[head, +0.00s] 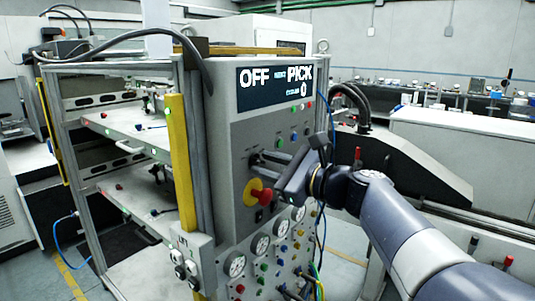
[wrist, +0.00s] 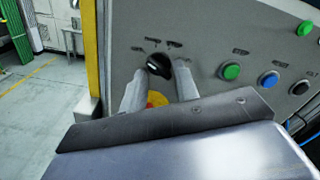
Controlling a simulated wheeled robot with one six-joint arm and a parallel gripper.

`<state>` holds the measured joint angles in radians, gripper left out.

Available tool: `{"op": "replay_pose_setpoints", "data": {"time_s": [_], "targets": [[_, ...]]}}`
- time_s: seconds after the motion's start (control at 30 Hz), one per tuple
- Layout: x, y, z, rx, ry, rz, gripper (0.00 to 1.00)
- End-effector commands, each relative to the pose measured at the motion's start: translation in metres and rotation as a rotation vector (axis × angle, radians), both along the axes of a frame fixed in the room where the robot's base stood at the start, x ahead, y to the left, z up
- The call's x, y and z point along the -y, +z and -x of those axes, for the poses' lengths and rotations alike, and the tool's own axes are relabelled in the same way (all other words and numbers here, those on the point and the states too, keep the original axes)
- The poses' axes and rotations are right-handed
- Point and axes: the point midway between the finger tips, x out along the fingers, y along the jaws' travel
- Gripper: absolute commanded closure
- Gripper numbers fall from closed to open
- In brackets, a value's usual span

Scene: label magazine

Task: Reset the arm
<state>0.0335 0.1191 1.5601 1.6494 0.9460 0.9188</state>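My gripper (head: 254,162) reaches the front panel of a grey machine cabinet. In the wrist view its two fingers (wrist: 162,76) are apart, with a black rotary knob (wrist: 158,66) showing between their tips. I see space beside the knob, and whether either finger touches it I cannot tell. Small labels sit around the knob, too blurred to read. In the head view the knob is hidden by my gripper. The display (head: 277,83) above reads OFF and PICK, with a small counter that looks like 0.
A red mushroom button on a yellow plate (head: 256,193) sits just below my gripper. Green (wrist: 230,71) and blue (wrist: 269,79) buttons lie to the right. Gauges (head: 261,244) and cables fill the lower panel. A yellow post (head: 180,160) stands at the left edge.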

Motion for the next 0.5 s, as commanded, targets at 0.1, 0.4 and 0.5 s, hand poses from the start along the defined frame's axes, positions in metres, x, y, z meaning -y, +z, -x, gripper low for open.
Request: {"op": "replay_pose_setpoints", "data": {"time_s": [0.1,0.4,0.5], "targets": [[-0.0004,0.0044,0.0002,-0.072,0.001,-0.054,0.71],[-0.0009,0.0042,0.0009,-0.246,0.000,-0.190,0.71],[-0.0010,0.0039,0.0010,-0.304,0.000,-0.234,0.71]]}}
